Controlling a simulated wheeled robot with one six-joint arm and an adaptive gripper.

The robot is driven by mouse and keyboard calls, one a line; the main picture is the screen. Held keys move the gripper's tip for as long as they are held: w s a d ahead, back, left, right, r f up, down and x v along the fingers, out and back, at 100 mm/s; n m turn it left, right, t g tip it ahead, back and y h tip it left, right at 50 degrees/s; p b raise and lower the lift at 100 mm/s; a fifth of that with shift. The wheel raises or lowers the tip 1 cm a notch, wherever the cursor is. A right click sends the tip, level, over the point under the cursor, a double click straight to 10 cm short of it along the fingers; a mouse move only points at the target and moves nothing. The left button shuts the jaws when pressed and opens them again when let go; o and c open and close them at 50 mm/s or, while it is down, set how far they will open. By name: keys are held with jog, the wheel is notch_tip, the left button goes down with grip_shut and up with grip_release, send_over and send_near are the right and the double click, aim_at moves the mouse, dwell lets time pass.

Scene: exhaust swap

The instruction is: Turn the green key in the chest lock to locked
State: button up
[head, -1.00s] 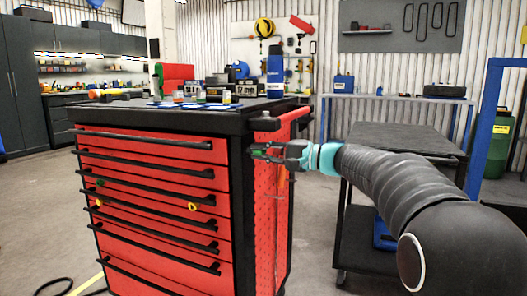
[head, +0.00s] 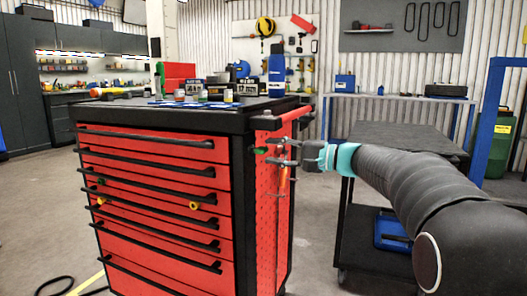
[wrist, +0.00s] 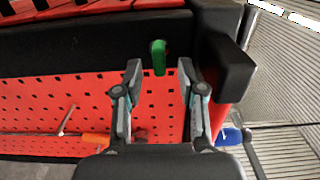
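The green key (head: 261,151) sticks out of the side of the red tool chest (head: 232,225), just below the black top. In the wrist view the key (wrist: 158,57) stands with its long side upright in the picture. The lock behind it is hidden, so its marking cannot be read. My gripper (head: 273,150) is open and empty, to the right of the key and facing the chest side. In the wrist view the gripper's two fingertips (wrist: 160,76) are spread left and right of the key, with a gap on each side and no visible contact.
An orange-handled tool (head: 283,181) hangs on the perforated side panel below my gripper; its handle (wrist: 95,139) shows in the wrist view. A black bracket (wrist: 226,70) juts out right of the key. A dark cart (head: 405,148) stands to the right.

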jog(key=v, duration=0.8)
jog(key=shift+s, duration=0.1)
jog(key=s+d+f+m+g+h, duration=0.15)
jog(key=s+f+h, duration=0.25)
jog(key=f, duration=0.5)
jog(key=s+d+f+g+h, duration=0.1)
jog(key=s+d+f+h, duration=0.2)
jog(key=f, duration=0.7)
jog(key=s+d+f+n+t+h+p, duration=0.1)
jog(key=s+h, duration=0.4)
jog(key=s, duration=0.8)
jog(key=s+d+f+n+t+h+p, duration=0.1)
jog(key=s+d+n+h+p, duration=0.1)
jog(key=s, duration=1.2)
jog(key=shift+d+f+n+h, duration=0.3)
jog(key=shift+d+n+h, duration=0.2)
jog(key=shift+n+h, duration=0.95)
